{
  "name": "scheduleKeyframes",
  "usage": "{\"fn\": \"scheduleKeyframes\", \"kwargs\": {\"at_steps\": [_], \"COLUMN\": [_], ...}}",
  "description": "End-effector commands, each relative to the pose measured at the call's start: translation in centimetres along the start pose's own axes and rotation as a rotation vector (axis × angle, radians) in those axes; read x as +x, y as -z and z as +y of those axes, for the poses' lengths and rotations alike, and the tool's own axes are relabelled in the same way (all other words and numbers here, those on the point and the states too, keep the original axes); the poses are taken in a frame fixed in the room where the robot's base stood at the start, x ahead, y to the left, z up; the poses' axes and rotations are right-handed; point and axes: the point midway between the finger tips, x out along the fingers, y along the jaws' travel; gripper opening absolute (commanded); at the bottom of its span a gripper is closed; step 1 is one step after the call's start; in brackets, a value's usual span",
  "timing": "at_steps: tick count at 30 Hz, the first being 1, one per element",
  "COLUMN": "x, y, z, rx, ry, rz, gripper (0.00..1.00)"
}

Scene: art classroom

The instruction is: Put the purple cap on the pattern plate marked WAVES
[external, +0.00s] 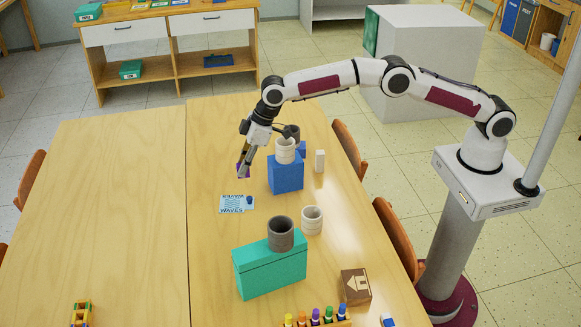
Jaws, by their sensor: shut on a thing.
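My gripper (244,160) points down above the table, just behind the pattern plate. It is shut on a small purple thing, which I take to be the purple cap (243,171); the fingers partly hide it. The pattern plate marked WAVES (229,206) is a light blue and white card lying flat on the table, with its lettering along the near edge. A small dark blue piece (249,200) is on the right side of the plate. The held cap is apart from the plate.
A blue block (286,177) bearing a pale cup (285,150) stands right of my gripper. Nearer are a pale cup (312,219), a teal box (270,272) with a grey cup (281,233), a brown box (355,286) and several colored markers (315,317). The table's left half is mostly clear.

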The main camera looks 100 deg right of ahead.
Motion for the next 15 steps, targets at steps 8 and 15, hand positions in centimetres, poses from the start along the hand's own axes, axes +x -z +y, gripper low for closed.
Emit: {"fn": "scheduleKeyframes", "kwargs": {"at_steps": [8,15], "x": [2.5,4.4], "y": [-1.0,-1.8], "z": [0.0,0.0], "rx": [0.0,0.0], "ry": [0.001,0.001], "rz": [-0.009,-0.006], "gripper": [0.1,0.1]}}
